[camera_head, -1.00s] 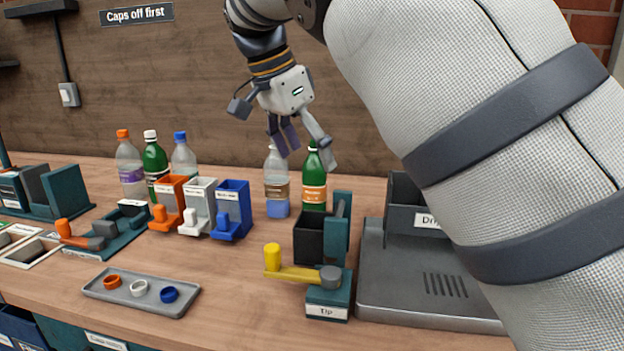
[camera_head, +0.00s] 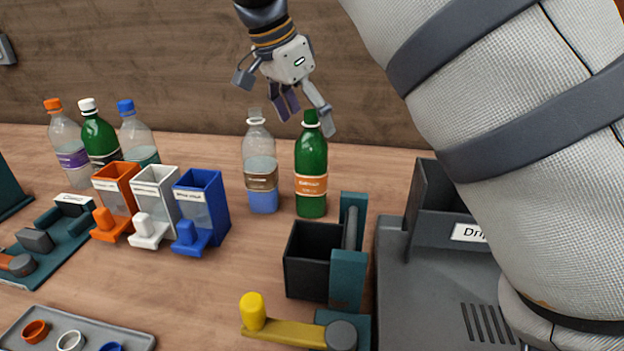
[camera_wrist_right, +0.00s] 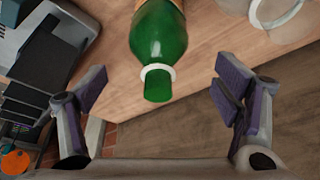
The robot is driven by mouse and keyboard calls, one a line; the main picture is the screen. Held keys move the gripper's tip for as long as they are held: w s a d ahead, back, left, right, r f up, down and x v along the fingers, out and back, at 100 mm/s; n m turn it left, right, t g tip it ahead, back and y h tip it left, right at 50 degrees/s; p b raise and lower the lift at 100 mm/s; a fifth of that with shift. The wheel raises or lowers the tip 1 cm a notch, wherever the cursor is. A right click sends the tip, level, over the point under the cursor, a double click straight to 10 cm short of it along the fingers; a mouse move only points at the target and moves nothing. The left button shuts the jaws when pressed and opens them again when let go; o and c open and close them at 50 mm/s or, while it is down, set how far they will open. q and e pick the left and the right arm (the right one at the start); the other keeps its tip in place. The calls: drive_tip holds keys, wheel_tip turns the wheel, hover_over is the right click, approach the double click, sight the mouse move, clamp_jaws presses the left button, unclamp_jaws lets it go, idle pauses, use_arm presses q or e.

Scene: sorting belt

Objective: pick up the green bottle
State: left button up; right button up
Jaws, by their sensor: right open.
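A green bottle (camera_head: 311,175) with an orange label and dark green top stands upright on the bench in the middle of the head view. My right gripper (camera_head: 305,118) is above it, fingers apart and empty. In the right wrist view, the neck and top of the green bottle (camera_wrist_right: 158,45) point down between the spread fingers of the right gripper (camera_wrist_right: 162,85); neither finger appears to touch it. Another green bottle (camera_head: 100,138) with a white cap stands at the far left. My left gripper is not in view.
A clear bottle (camera_head: 261,165) stands just left of the green one. Orange, white and blue bins (camera_head: 200,205) are further left. A black box (camera_head: 306,260) and yellow-ended lever (camera_head: 252,310) stand in front. A grey drip station (camera_head: 435,290) is at right.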

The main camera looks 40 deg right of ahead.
sight(317, 141)
drive_tip(key=x, duration=0.6)
drive_tip(key=shift+s+f, duration=0.1)
drive_tip(key=shift+s, duration=0.05)
drive_tip(key=c, duration=1.8)
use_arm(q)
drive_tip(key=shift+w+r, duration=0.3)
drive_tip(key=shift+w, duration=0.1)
use_arm(e)
drive_tip(key=shift+o, duration=0.2)
